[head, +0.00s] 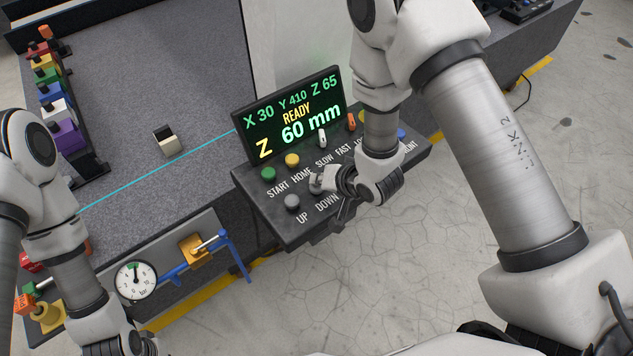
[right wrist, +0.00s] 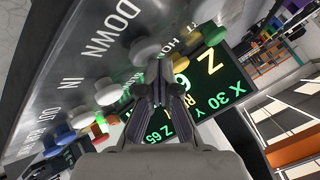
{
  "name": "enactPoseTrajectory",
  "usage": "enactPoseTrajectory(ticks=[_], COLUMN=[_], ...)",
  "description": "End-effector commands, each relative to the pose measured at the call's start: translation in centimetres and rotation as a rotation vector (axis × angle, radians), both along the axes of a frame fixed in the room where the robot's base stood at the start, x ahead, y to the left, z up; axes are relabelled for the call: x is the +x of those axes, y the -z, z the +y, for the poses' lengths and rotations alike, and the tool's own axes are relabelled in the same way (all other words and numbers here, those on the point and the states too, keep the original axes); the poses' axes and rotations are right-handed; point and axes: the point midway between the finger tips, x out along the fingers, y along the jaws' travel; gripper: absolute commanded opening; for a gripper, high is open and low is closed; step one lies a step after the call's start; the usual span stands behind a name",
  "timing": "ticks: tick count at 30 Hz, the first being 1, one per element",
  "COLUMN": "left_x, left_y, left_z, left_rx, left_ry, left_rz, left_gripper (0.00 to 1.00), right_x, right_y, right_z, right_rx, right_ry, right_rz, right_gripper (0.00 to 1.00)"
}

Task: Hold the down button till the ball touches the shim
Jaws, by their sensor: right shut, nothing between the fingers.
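The control panel (head: 305,232) carries a row of grey buttons, with UP and DOWN labels. My right gripper (head: 318,184) is shut and empty, over the DOWN button. In the right wrist view its fingertips (right wrist: 158,70) are at the grey DOWN button (right wrist: 146,48); I cannot tell whether they touch or press it. The screen (head: 292,115) reads X 30, Y 410, Z 65, READY, Z 60 mm. I cannot make out the ball or the shim. My left arm comes in at the lower left; its gripper is not clearly visible.
A granite bed (head: 150,65) fills the left, with a cream and black block (head: 167,140) on it. A rack of coloured blocks (head: 52,100) stands at its left. A pressure gauge (head: 135,280) and blue pipe (head: 235,255) are at the front edge.

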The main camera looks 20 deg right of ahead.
Motion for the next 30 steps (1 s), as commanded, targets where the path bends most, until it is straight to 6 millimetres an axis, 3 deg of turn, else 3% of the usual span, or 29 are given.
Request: enactPoseTrajectory(ticks=[16, 30], left_x=[0.0, 0.0], left_y=[-0.1, -1.8], left_z=[0.0, 0.0], left_rx=[0.000, 0.000], left_ry=[0.000, 0.000], left_rz=[0.000, 0.000], left_gripper=[0.00, 0.00], right_x=[0.0, 0.0], right_y=[0.0, -2.0], right_z=[0.0, 0.0], right_rx=[-0.001, 0.000], right_ry=[0.000, -0.001], right_rz=[0.001, 0.001], right_gripper=[0.00, 0.00])
